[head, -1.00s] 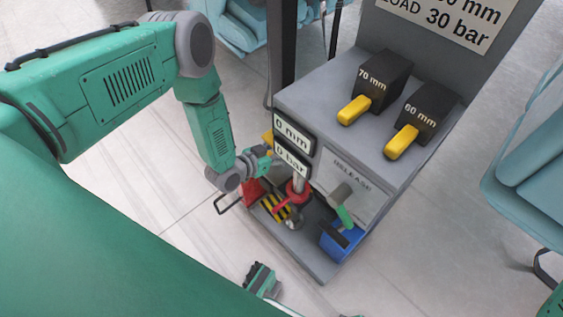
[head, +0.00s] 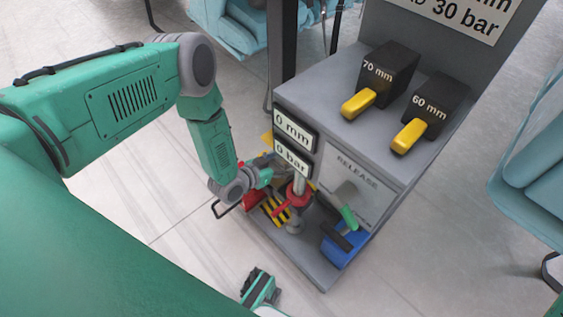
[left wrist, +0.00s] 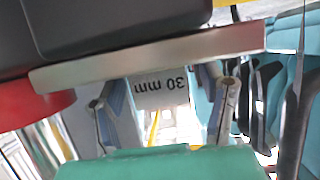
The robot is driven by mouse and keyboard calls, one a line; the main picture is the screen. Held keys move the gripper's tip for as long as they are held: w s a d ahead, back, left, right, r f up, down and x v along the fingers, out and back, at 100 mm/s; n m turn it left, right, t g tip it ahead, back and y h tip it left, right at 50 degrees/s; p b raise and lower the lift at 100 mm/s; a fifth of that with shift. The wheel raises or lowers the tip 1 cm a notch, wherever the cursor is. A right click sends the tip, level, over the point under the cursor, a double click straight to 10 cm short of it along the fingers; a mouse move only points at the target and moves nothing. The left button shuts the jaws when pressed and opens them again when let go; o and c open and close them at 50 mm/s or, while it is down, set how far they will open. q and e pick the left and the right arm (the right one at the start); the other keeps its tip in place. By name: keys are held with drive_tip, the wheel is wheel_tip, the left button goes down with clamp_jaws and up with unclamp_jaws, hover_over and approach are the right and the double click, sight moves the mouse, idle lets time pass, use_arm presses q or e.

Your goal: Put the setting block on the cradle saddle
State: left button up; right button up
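A pale setting block (left wrist: 162,90) marked "30 mm" shows upside down in the left wrist view. My left gripper (left wrist: 165,100) has one finger on each side of it and appears closed on it. A metal bar (left wrist: 150,57) crosses the picture right beside the block; I cannot tell whether they touch or whether the bar is the cradle saddle. In the head view my left gripper (head: 265,176) is beside the red jack collar (head: 298,194), and the block is hidden there. My right gripper (head: 259,288) is at the bottom edge, its fingers too small to judge.
A grey stand carries black blocks marked "70 mm" (head: 386,72) and "60 mm" (head: 432,106) with yellow handles. Its displays read 0 mm (head: 294,128) and 0 bar (head: 291,158). A green-tipped lever (head: 348,217) and blue part (head: 345,248) are right of the jack. Teal seats stand around.

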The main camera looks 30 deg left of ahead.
use_arm(q)
drive_tip(key=shift+r, duration=0.2)
drive_tip(key=s+a+r+n+g+y+p, duration=0.1)
drive_tip(key=s+r+g, duration=0.3)
drive_tip(key=s, duration=0.6)
drive_tip(key=s+r+n+g+y+p, duration=0.1)
drive_tip(key=s+r+g, duration=0.3)
drive_tip(key=s, duration=0.7)
drive_tip(key=s+a+r+n+g+y+p, duration=0.1)
drive_tip(key=s+r+g+y+p, duration=0.1)
drive_tip(key=s, duration=0.8)
wheel_tip(320, 180, up, 3)
drive_tip(key=shift+s+a+r+g+p, duration=0.1)
drive_tip(key=shift+s+a+g+p, duration=0.2)
drive_tip(key=shift+g+p, duration=0.6)
